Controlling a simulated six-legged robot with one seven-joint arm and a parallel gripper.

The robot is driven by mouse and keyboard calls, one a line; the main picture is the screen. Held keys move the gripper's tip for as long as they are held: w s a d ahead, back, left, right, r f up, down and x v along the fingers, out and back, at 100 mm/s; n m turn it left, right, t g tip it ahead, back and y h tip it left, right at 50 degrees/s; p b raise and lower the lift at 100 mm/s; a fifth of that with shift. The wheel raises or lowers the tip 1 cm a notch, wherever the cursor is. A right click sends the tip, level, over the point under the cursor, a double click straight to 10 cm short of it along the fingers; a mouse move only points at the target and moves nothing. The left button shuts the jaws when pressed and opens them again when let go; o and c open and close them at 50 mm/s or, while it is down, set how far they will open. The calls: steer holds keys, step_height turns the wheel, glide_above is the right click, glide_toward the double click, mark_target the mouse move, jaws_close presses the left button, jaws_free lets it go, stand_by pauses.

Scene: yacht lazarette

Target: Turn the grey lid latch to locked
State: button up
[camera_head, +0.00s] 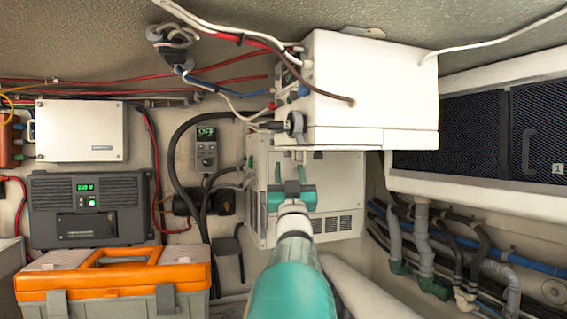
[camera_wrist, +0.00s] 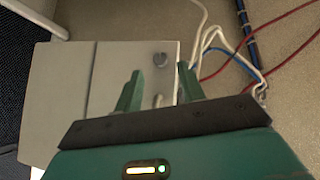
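The white box (camera_head: 365,90) hangs at upper middle in the head view and fills the left half of the wrist view (camera_wrist: 62,85). In the head view, a dark grey knob (camera_head: 297,123) is at the box's lower left corner. I cannot tell for certain which is the lid latch, nor its setting. My gripper (camera_head: 289,168) is below that corner, with fingers apart (camera_wrist: 160,70) and nothing clearly held.
Cables (camera_head: 245,40) run to the box's left side. A pale vented unit (camera_head: 335,222) stands behind my gripper. An orange-lidded toolbox (camera_head: 115,275) and a dark charger (camera_head: 90,208) are at left. Mesh-fronted lockers (camera_head: 460,130) and pipes (camera_head: 425,245) are at right.

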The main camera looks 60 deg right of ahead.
mark_target(288, 153)
steer(key=x, duration=0.3)
steer(key=shift+w+d+r, duration=0.15)
steer(key=shift+d+r, duration=0.05)
steer(key=shift+r, duration=0.05)
jaws_close()
